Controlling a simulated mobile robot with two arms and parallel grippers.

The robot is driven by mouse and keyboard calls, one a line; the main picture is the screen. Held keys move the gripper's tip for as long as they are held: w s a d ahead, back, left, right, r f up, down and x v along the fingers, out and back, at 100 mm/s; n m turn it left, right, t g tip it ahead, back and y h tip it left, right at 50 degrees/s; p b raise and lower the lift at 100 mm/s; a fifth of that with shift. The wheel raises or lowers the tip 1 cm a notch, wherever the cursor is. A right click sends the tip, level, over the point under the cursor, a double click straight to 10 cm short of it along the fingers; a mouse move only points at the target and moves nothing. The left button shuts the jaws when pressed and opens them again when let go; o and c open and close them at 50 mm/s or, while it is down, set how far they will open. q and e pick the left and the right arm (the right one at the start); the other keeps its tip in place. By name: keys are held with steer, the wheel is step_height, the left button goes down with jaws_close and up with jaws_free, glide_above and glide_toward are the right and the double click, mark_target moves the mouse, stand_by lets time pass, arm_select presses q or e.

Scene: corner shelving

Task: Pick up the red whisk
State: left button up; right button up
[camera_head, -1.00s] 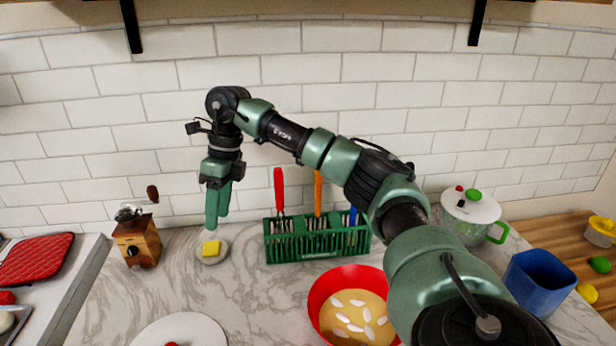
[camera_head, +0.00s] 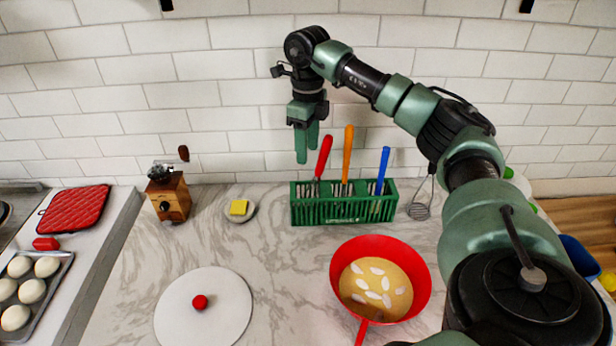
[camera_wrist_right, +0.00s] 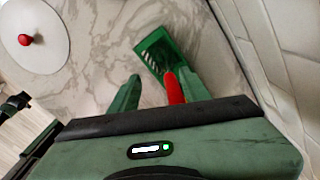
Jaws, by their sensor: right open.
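The red whisk (camera_head: 323,157) stands leaning in the left part of the green rack (camera_head: 333,213). Its red handle sticks up above the rack; its lower end is hard to make out behind the rack's bars. My right gripper (camera_head: 307,158) is open, pointing down just left of the red handle in the head view. In the right wrist view, the gripper (camera_wrist_right: 158,78) shows its two fingers apart, with the red handle (camera_wrist_right: 174,88) near the right finger. I cannot tell whether they touch. My left gripper is not in view.
Orange (camera_head: 347,150) and blue (camera_head: 383,168) handled utensils stand in the same rack. A wire whisk head (camera_head: 419,209) shows to its right. A red pan (camera_head: 420,277) is in front. The tiled wall is close behind.

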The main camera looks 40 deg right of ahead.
mark_target(316, 180)
steer(key=shift+f, duration=1.35)
jaws_close()
jaws_free()
steer(key=shift+r, duration=0.1)
stand_by(0.3)
